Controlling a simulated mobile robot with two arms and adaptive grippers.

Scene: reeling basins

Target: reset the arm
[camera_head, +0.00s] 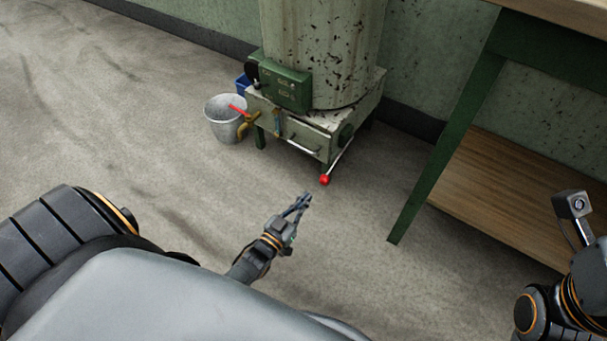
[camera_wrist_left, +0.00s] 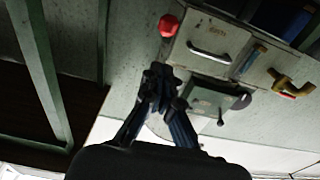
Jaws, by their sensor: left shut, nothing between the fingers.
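My left gripper (camera_head: 303,199) is in the lower middle of the head view, shut and empty, above the bare floor. It points up the picture toward a green-and-cream machine base (camera_head: 318,128). In the left wrist view my left gripper (camera_wrist_left: 158,72) has its fingertips together, with nothing between them. A red knob (camera_head: 324,180) on a lever of the machine shows just above the gripper in the head view. In the wrist view the red knob (camera_wrist_left: 168,26) is beyond the fingertips. Part of my right arm (camera_head: 545,300) shows at the lower right; its fingers are out of view.
A grey metal bucket (camera_head: 226,124) stands left of the machine, with a blue container (camera_head: 242,83) behind it. A brass tap (camera_head: 246,122) juts from the machine near the bucket. A green-legged table (camera_head: 450,135) with a wooden lower shelf (camera_head: 510,195) is on the right. The left floor is clear.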

